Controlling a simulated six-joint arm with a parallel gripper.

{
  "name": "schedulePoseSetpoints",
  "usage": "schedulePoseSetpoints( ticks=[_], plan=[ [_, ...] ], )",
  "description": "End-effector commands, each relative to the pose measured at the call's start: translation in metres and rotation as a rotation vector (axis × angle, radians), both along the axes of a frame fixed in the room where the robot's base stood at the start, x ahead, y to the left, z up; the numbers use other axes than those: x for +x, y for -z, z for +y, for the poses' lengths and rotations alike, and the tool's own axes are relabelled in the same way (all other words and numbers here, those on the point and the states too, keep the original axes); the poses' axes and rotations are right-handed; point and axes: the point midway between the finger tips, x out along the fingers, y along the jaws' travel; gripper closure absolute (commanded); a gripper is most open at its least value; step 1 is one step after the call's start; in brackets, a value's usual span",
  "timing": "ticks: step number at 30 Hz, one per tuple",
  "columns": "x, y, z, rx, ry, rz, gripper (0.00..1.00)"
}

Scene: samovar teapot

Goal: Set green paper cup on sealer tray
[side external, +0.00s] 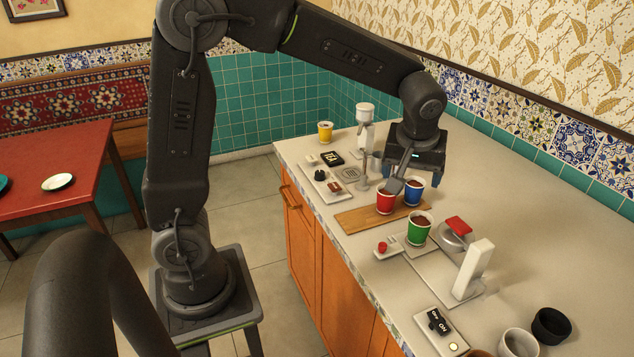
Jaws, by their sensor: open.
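The green paper cup (418,231), with dark brown contents, stands upright in the side external view, right of the wooden board. It appears to stand on the flat pale tray (426,258) of the sealer, which has a white upright (472,270); the exact contact under the cup is hard to tell. My gripper (397,184) is open and points down behind and left of the green cup, apart from it. Its fingers overlap the red cup (386,203) in the picture; whether they touch it is unclear.
A blue cup (413,192) stands close beside the red cup, on or at the wooden board (362,219). A red-topped round piece (457,229) is right of the green cup. A yellow cup (325,132) stands at the far left. An ON switch panel (440,328) lies in front.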

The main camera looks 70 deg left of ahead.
Motion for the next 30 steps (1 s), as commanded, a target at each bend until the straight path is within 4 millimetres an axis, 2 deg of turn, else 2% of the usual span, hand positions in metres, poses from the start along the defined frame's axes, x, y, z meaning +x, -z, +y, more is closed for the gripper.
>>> schedulePoseSetpoints(
  ticks=[1, 6, 12, 15, 18, 21, 30],
  plan=[
    [-0.021, -0.016, 0.0, -0.005, 0.064, -0.011, 0.16],
    [-0.087, -0.045, -0.006, -0.007, 0.306, -0.034, 0.16],
    [-0.158, -0.055, -0.013, 0.021, 0.58, -0.086, 0.16],
    [-0.183, -0.051, -0.017, 0.042, 0.69, -0.109, 0.16],
    [-0.199, -0.048, -0.02, 0.06, 0.764, -0.127, 0.16],
    [-0.207, -0.045, -0.021, 0.07, 0.806, -0.136, 0.16],
    [-0.209, -0.044, -0.022, 0.074, 0.82, -0.137, 0.16]
  ],
)
